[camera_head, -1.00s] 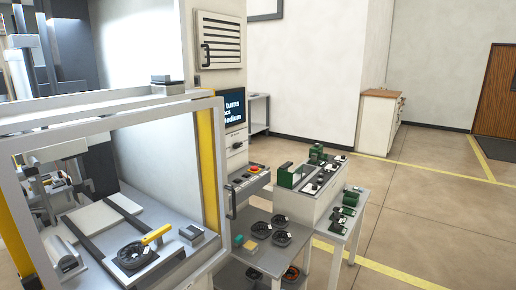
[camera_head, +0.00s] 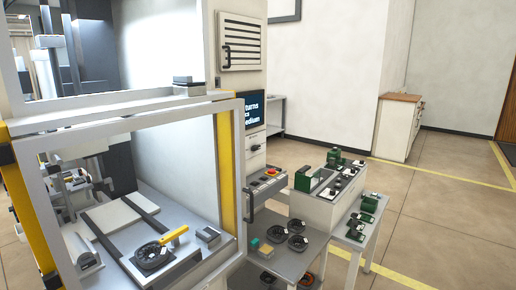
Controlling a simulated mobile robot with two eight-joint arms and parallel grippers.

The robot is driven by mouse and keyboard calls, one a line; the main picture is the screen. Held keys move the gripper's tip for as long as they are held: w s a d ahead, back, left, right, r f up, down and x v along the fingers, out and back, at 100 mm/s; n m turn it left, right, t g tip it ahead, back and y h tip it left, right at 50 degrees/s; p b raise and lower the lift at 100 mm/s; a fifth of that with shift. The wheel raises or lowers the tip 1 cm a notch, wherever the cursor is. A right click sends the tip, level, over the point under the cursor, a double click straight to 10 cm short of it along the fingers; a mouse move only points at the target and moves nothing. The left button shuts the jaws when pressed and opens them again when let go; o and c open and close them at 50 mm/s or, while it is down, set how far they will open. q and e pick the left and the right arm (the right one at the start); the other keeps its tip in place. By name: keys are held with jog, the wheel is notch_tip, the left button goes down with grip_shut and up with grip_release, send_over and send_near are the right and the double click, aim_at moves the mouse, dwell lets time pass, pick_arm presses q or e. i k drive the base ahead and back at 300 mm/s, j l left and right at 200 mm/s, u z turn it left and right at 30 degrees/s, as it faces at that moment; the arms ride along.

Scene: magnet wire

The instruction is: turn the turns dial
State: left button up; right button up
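The winding machine has a screen (camera_head: 250,112) with partly hidden text; I can read "turns" and "edium". Below it is a light panel face (camera_head: 253,140) with a small dark mark that may be a dial, too small to tell. A sloped control panel (camera_head: 266,183) juts out lower down, with a red button on a yellow base (camera_head: 271,172) and small dark controls. I cannot tell which control is the turns dial. Neither of my grippers shows in the view.
The machine's framed window (camera_head: 140,122) stands at left, with a black coil and yellow-handled tool (camera_head: 174,235) inside. A grey table (camera_head: 290,265) holds several black coils. A bench unit (camera_head: 318,208) with green devices stands right. Floor (camera_head: 450,215) is open at right.

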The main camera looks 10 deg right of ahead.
aim_at(254, 147)
jog(key=i+l+z, duration=0.1)
jog(key=i+l, duration=0.65)
jog(key=i, duration=0.05)
